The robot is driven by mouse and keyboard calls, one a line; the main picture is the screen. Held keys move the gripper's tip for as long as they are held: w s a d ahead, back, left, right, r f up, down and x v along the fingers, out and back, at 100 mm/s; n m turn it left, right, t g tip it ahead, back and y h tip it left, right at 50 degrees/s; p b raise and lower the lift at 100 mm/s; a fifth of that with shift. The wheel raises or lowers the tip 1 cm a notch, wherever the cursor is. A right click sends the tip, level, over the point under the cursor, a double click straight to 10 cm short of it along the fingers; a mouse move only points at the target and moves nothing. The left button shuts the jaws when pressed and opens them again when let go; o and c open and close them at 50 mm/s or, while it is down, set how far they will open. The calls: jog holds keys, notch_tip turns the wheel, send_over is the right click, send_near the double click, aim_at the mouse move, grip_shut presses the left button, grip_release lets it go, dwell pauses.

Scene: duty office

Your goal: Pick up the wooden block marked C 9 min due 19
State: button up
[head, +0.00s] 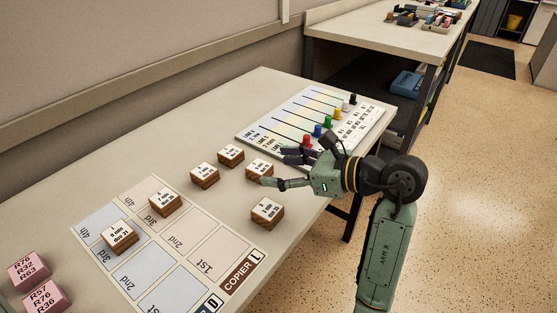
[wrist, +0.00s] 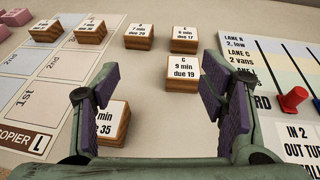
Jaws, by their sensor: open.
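The wooden block marked C 9 min due 19 (wrist: 183,76) has a white top label and stands on the table between my fingers and beyond them, closer to the right finger in the wrist view. In the head view this block (head: 258,168) sits just past my fingertips, its lower edge partly covered by one finger. My gripper (head: 277,168) is open and empty. In the wrist view its purple-padded fingers (wrist: 160,78) are wide apart. I see no contact with the block.
A block ending due 35 (wrist: 112,122) is partly behind the left finger; it also shows in the head view (head: 267,212). Blocks due 17 (wrist: 186,38) and due 29 (wrist: 140,37) stand behind. A lane board (head: 290,122) with coloured pegs lies right, a copier board (head: 190,250) left.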

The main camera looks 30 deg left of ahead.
aim_at(257, 165)
jog(key=shift+w+d+f+m+t+h, duration=0.5)
jog(key=shift+w+d+f, duration=0.4)
jog(key=shift+w, duration=0.25)
jog(key=p+x, duration=0.1)
jog(key=x, duration=0.3)
jog(key=shift+a+f, duration=0.15)
jog(key=shift+a, duration=0.15)
jog(key=x, duration=0.1)
jog(key=p+x, duration=0.1)
jog(key=x, duration=0.1)
jog(key=p+x, duration=0.1)
jog(key=shift+w+a, duration=0.25)
jog(key=shift+a, duration=0.15)
jog(key=shift+w+a+f, duration=0.1)
jog(key=shift+a+f, duration=0.1)
jog(key=shift+a, duration=0.25)
jog(key=shift+c, duration=0.5)
jog(key=c, duration=1.1)
jog(key=shift+r, duration=0.15)
